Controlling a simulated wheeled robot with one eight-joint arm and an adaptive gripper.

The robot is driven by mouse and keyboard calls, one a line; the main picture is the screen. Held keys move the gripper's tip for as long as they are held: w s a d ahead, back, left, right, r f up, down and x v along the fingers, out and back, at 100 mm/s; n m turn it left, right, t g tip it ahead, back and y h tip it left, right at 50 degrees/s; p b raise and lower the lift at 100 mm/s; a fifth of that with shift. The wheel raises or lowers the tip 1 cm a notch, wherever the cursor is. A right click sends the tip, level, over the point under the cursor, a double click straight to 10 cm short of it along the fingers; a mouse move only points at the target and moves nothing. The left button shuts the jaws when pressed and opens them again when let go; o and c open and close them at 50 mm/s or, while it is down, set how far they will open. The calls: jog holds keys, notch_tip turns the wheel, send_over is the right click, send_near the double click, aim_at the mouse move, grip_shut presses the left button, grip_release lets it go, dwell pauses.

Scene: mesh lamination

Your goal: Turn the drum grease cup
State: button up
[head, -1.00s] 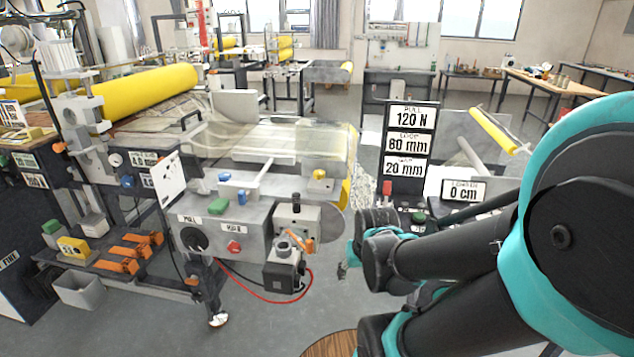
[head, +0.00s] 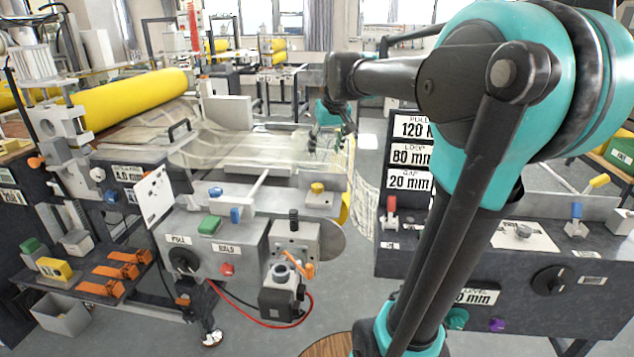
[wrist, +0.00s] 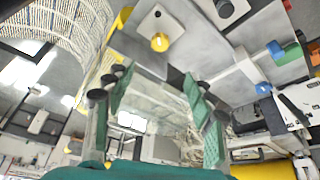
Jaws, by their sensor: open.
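A small yellow knob (head: 317,188), which looks like the grease cup, stands on the grey plate (head: 322,203) at the right end of the laminating machine. In the wrist view the knob (wrist: 159,42) shows round and bare, beyond the fingertips near the top. My gripper (head: 326,147) hangs above and behind the knob in the head view, apart from it. In the wrist view its green-padded fingers (wrist: 157,82) are spread wide with nothing between them.
A T-shaped bar (head: 255,190) with a blue block lies left of the knob. A green block (head: 209,225) sits on the control box. A net (head: 367,185) hangs right of the machine. A dark console (head: 430,262) with levers stands at right.

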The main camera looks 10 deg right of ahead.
aim_at(317, 186)
jog(key=x, duration=1.7)
jog(key=shift+w+a+f, duration=0.1)
jog(key=shift+w+f, duration=0.05)
jog(key=shift+c, duration=0.5)
jog(key=c, duration=1.1)
jog(key=shift+o, duration=0.2)
jog(key=m, duration=0.1)
jog(key=m+h, duration=0.1)
jog(key=m, duration=0.1)
jog(key=shift+a+m, duration=0.2)
jog(key=shift+m, duration=0.1)
jog(key=shift+m+g+h, duration=0.3)
jog(key=shift+m+h, duration=0.8)
jog(key=shift+m, duration=1.4)
